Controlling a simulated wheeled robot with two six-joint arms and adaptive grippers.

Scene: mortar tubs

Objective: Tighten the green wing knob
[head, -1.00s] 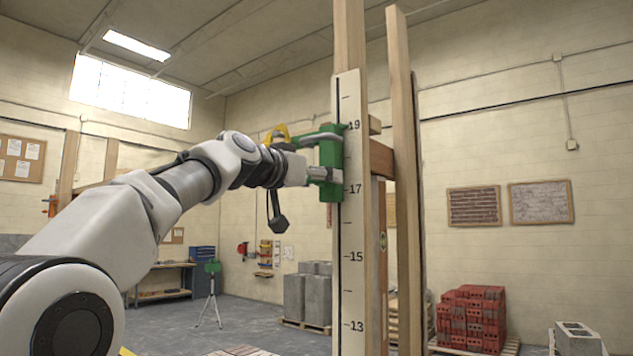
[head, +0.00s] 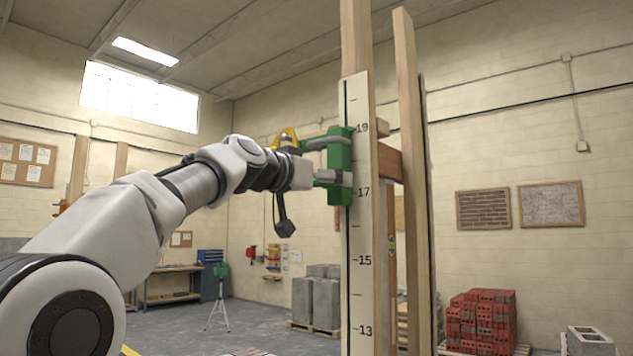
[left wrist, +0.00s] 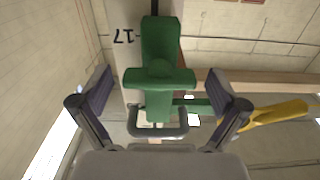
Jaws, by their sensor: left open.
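The green wing knob (left wrist: 158,78) shows in the left wrist view, its two wings level across the picture on a green bracket (left wrist: 162,38). My left gripper (left wrist: 158,98) is open, with one dark-padded finger to each side of the wings. Gaps show between the pads and the wing ends. In the head view the green bracket (head: 340,160) sits on the numbered pale staff (head: 357,260), just above the 17 mark. My left gripper (head: 328,177) reaches it from the left there. I cannot make out the knob in the head view. My right gripper is not in view.
A grey loop handle (left wrist: 158,130) lies below the knob in the left wrist view. A yellow part (left wrist: 265,115) is to its right. Wooden posts (head: 408,150) stand right of the staff. Red bricks (head: 482,320) and grey blocks (head: 318,297) are far behind.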

